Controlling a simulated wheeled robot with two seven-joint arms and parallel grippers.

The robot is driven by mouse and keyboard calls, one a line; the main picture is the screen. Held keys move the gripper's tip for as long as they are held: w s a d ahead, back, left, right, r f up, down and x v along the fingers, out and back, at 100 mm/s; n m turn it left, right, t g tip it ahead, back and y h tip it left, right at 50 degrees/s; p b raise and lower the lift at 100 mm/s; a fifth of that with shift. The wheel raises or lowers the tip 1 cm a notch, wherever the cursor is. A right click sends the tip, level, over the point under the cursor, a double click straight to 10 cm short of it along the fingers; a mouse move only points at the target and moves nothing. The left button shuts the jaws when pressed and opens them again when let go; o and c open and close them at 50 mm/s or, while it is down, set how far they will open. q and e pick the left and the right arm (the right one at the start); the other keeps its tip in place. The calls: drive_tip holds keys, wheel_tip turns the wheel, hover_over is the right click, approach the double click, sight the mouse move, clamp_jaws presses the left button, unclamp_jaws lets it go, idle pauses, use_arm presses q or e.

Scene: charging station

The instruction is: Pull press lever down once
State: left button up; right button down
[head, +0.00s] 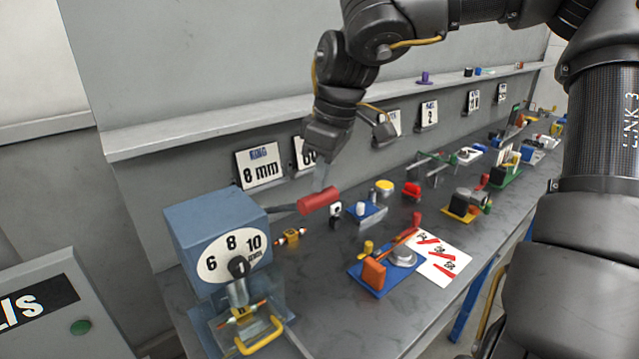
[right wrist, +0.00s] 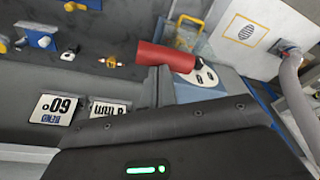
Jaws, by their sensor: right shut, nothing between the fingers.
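The press (head: 215,225) is a blue box with a round dial marked 6, 8, 10 at the front left of the bench. Its lever sticks out to the right from the box and ends in a red cylindrical handle (head: 319,201), roughly level. In the right wrist view the red handle (right wrist: 165,57) lies beyond the dark gripper body. My right gripper (head: 321,178) points down with its fingers shut and empty, its tips just above or behind the red handle. I cannot tell whether they touch it. My left gripper is not in view.
A clear guard with a yellow handle (head: 260,337) stands below the dial. A blue fixture with an orange block (head: 374,273) and a white card (head: 443,258) lie to the right. Number signs (head: 259,168) lean on the back wall. Bare bench (head: 335,325) shows in front.

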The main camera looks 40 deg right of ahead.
drive_tip(key=shift+r, duration=0.2)
drive_tip(key=shift+r+p, duration=1.6)
drive_tip(key=shift+r, duration=1.35)
